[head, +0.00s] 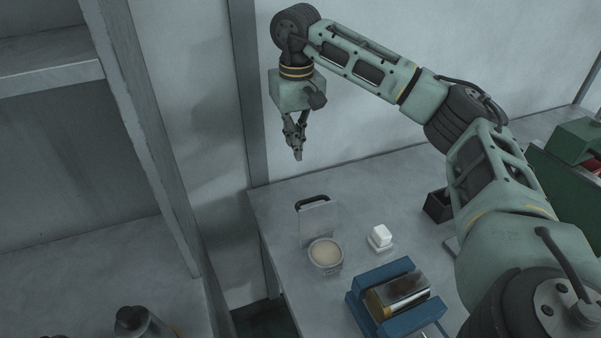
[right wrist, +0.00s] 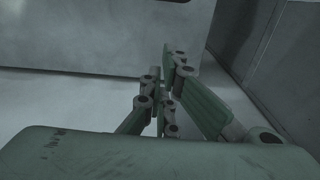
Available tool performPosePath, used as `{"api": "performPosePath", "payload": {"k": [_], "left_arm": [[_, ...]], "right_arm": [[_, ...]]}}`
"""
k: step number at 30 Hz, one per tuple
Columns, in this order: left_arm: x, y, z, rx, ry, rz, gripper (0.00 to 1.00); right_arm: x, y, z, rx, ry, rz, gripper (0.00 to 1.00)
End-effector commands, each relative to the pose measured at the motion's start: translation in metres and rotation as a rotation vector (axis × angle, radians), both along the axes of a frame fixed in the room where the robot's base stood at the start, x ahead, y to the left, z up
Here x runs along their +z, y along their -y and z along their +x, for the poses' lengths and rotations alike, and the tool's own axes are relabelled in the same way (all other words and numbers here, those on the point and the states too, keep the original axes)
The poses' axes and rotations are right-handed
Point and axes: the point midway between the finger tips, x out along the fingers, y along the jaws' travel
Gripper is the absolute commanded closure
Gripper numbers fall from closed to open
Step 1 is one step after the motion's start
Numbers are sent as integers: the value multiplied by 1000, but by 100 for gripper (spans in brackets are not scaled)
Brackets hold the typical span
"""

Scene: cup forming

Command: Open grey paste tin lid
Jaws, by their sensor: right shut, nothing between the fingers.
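The grey paste tin (head: 326,266) stands on the bench in the head view, round, with beige paste showing in its open top. A flat grey lid (head: 318,222) with a dark handle along its upper edge stands raised behind the tin. It looks like the tin's lid in an open position; the joint between them is too small to make out. My right gripper (head: 298,153) hangs above and behind the tin, pointing down, apart from it. Its fingers are closed and empty, and it also shows in the right wrist view (right wrist: 168,118). My left gripper is not in view.
A white block (head: 380,238) lies right of the tin. A blue cradle (head: 362,310) holding a metal cylinder (head: 398,293) stands in front. A dark open box (head: 438,207) and a green machine (head: 560,180) are farther right. A grey post (head: 243,90) rises at the bench's left end.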

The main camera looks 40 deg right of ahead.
Motion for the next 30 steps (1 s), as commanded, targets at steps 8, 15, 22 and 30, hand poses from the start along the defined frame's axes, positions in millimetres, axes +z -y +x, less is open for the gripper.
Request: {"api": "performPosePath", "payload": {"k": [8,15,22,30], "left_arm": [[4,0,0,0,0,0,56],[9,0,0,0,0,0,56],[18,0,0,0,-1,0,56],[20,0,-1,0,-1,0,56]], "right_arm": [[-47,1,0,-1,-8,-2,100],[-99,2,2,-2,-7,-1,100],[-86,-5,-25,-1,-4,-1,100],[-84,-8,-35,-2,-4,0,100]]}}
